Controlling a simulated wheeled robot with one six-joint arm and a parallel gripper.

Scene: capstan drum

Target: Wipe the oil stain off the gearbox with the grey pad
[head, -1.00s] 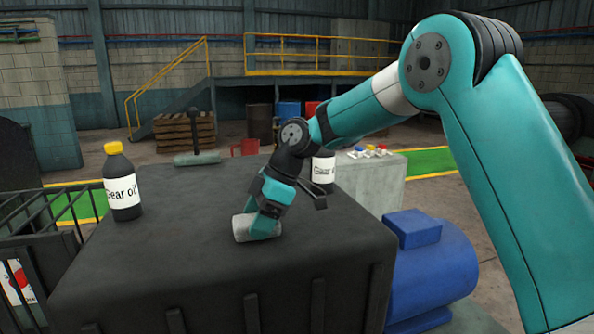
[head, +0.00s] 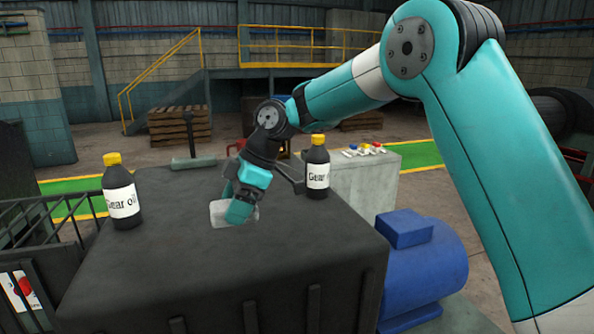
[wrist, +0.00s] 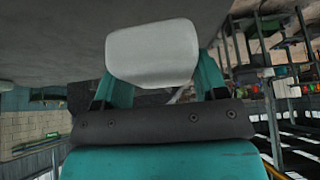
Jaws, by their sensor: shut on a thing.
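My gripper (head: 240,208) is shut on the grey pad (head: 221,213), a pale block, over the top of the gearbox (head: 290,250). The pad is low at the gearbox top; I cannot tell for sure whether it touches. In the wrist view the pad (wrist: 152,52) sits between the two fingers (wrist: 160,88). The gearbox is a large dark box with ribs on its front side. No oil stain stands out on its top; the pad and gripper hide part of the surface.
A gear oil bottle (head: 121,195) stands at the gearbox's left edge. Another gear oil bottle (head: 317,170) stands right of my gripper at the back. A blue motor (head: 425,265) is at the right, a wire cage (head: 25,235) at the left. The front of the gearbox top is clear.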

